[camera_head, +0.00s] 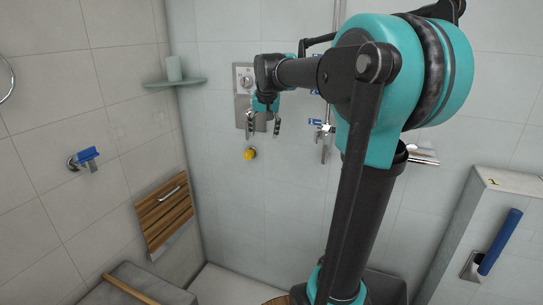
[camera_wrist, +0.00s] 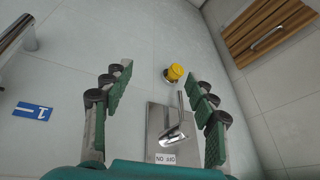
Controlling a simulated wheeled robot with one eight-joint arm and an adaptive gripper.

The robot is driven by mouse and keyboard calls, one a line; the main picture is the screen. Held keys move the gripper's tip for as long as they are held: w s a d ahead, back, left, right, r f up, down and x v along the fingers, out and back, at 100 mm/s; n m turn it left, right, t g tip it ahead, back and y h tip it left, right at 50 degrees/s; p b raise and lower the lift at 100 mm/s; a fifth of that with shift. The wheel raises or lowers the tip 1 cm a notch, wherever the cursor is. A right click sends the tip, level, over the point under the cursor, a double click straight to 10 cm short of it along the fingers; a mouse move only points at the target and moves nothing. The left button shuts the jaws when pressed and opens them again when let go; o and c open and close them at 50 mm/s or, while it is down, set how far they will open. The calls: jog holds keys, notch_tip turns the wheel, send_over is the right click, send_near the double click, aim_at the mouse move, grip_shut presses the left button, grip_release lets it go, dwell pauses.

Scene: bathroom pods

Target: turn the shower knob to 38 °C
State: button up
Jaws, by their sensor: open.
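A pale plate with a round dial (camera_head: 246,82) is on the back wall, partly beside my wrist. I take it to be the shower knob; its scale is too small to read. My gripper (camera_head: 263,130) is open and points down, just below and right of the dial. A steel plate (camera_head: 241,113) sits under the dial, partly behind my gripper. In the wrist view the steel plate (camera_wrist: 156,122) has a metal lever (camera_wrist: 174,138) and a small label, between my two fingers. The dial is not in the wrist view. Nothing is in the fingers.
A yellow knob (camera_head: 250,154) is on the wall below the plate. A shower rail with blue-labelled fittings (camera_head: 325,127) is right of my gripper. A corner shelf (camera_head: 174,82) holds a cup (camera_head: 173,68) at left. A wooden folding seat (camera_head: 165,212) is on the left wall.

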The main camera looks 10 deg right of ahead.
jog(key=s+f, duration=0.6)
jog(key=f, duration=0.2)
jog(key=shift+d+n, duration=0.4)
jog(key=shift+d, duration=0.05)
jog(key=shift+s, duration=0.1)
